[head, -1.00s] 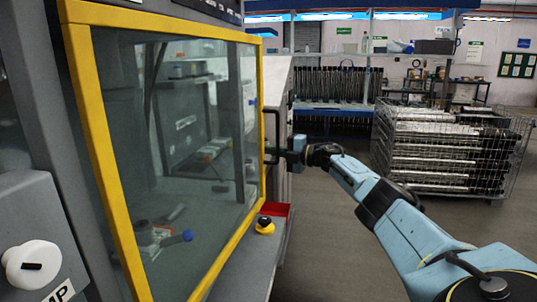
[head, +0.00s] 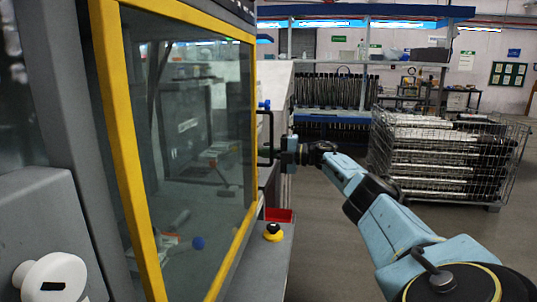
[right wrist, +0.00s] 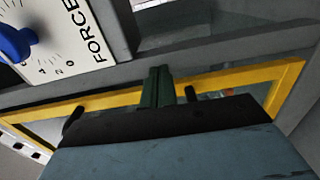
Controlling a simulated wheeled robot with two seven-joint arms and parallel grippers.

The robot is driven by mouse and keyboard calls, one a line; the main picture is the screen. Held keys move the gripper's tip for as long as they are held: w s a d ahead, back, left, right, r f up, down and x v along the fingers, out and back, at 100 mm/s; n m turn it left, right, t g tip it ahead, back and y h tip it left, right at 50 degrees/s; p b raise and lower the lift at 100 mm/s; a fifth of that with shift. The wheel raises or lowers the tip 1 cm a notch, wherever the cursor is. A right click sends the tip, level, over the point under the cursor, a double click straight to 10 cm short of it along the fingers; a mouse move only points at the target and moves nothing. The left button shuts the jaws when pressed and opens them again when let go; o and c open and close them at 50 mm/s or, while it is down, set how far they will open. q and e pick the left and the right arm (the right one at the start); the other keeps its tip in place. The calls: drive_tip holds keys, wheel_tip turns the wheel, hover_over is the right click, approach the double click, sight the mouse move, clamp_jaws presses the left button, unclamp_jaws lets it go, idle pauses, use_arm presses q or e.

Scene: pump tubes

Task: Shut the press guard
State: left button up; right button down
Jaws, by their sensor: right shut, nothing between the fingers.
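The press guard (head: 124,150) is a clear panel in a yellow frame, on the left of the head view. A black bar handle (head: 265,138) is on its right edge. My right gripper (head: 277,151) is at that handle, its fingers shut with nothing between them. In the right wrist view, the dark green fingers (right wrist: 158,88) are together near the yellow frame (right wrist: 240,80). Dark handle ends (right wrist: 190,93) show beside the fingers; contact is unclear. My left gripper is out of view.
A black-and-yellow button (head: 273,232) and a red tray (head: 279,215) are on the ledge by the guard. A blue knob (right wrist: 15,43) is on a panel marked FORCE. A wire cage of metal tubes (head: 440,155) stands on the right. Open floor lies between.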

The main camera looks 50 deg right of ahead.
drive_tip(key=v, duration=1.3)
drive_tip(key=shift+s+d, duration=0.1)
drive_tip(key=shift+s, duration=0.05)
